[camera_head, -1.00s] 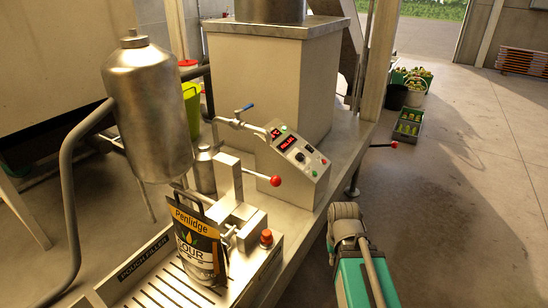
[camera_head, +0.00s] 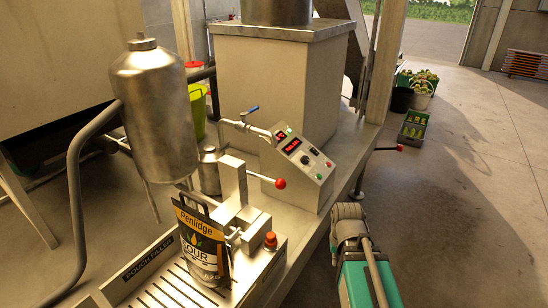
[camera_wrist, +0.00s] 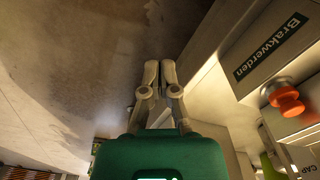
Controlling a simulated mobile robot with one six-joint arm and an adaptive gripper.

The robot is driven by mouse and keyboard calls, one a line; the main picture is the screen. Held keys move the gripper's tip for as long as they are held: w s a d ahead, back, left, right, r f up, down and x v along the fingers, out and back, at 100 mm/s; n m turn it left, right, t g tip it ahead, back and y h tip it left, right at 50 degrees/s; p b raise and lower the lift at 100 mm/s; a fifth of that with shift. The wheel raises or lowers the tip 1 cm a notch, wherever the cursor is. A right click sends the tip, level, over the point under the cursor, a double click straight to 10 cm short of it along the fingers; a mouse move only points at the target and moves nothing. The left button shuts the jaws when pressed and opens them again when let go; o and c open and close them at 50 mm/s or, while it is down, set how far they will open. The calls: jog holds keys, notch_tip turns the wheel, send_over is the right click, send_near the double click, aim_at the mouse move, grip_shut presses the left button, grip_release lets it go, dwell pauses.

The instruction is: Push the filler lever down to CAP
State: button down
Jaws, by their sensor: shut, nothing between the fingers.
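The filler lever ends in a red ball (camera_head: 279,183) beside the upright block of the pouch filler (camera_head: 150,257) in the head view. A printed pouch (camera_head: 202,250) stands upright in front of that block. In the wrist view, my gripper (camera_wrist: 160,64) is shut and empty, its two grey fingertips close together over the floor. The filler's pale side with a Brakwerden label (camera_wrist: 270,48) is to its right, apart from the fingers. A CAP label (camera_wrist: 309,169) is cut off at the lower right corner. The lever is not clearly visible in the wrist view.
A red button (camera_head: 270,240) sits on the filler's corner; a red button also shows in the wrist view (camera_wrist: 286,99). A control box (camera_head: 300,170) and steel tank (camera_head: 155,100) stand behind. Another red-tipped handle (camera_head: 400,149) juts right. Open floor (camera_head: 460,230) lies at the right.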

jog(key=w+a+r+m+p, duration=0.4)
jog(key=w+r+m+p, duration=0.2)
jog(key=w+r+p, duration=0.1)
jog(key=w+a+r+m+p, duration=0.4)
jog(key=w+r+m+p, duration=0.2)
jog(key=w+r, duration=0.1)
notch_tip(320, 180, up, 10)
jog(key=m+p, duration=1.1)
send_over(277, 188)
jog(key=w+d, duration=0.1)
jog(key=w, duration=0.1)
jog(key=shift+s+d+r, duration=0.1)
jog(key=shift+f+b, duration=0.35)
jog(key=shift+b, duration=0.15)
jog(key=shift+f+b, duration=5.55)
jog(key=f+b, duration=0.4)
jog(key=a+f+b, duration=0.1)
jog(key=shift+w+f+b, duration=0.3)
jog(key=shift+f+b, duration=0.1)
